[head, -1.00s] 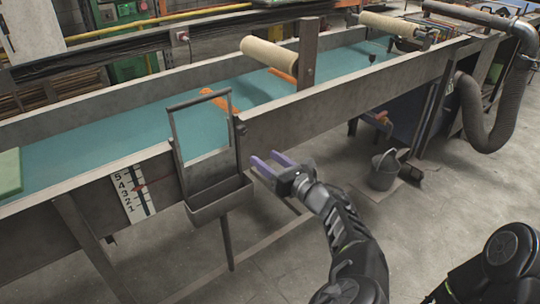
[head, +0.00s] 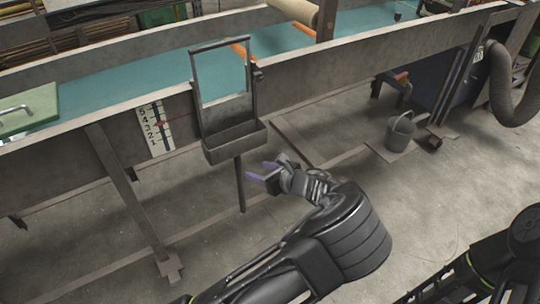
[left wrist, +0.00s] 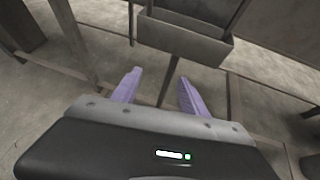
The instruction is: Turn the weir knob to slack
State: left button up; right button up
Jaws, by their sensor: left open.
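A small dark fitting (head: 257,74) sits on the trough's front wall, just right of an upright metal frame (head: 195,80); I cannot tell whether it is the weir knob. A white number scale (head: 155,128) with a red mark is on the wall left of the frame. My left gripper (head: 258,171) has purple fingers, is open and empty, and is below and right of the small metal bin (head: 235,143) under the frame. In the left wrist view, the fingers (left wrist: 160,75) are spread below the bin (left wrist: 184,40). My right gripper is out of view.
The long trough (head: 320,75) with a teal bed crosses the scene. A green panel with a handle (head: 28,108) lies at its left end. Legs and rails stand below it. The floor in front is mostly clear.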

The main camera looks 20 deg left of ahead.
pick_arm(q)
jog(key=shift+s+a+f+n+g, duration=0.15)
jog(key=shift+s+f, duration=0.25)
jog(key=shift+f, duration=0.15)
jog(key=shift+s+a+f+n+g, duration=0.1)
jog(key=shift+s+f+n+g, duration=0.05)
jog(key=shift+s+f, duration=0.3)
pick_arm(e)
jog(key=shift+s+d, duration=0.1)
pick_arm(q)
jog(key=shift+w, duration=0.1)
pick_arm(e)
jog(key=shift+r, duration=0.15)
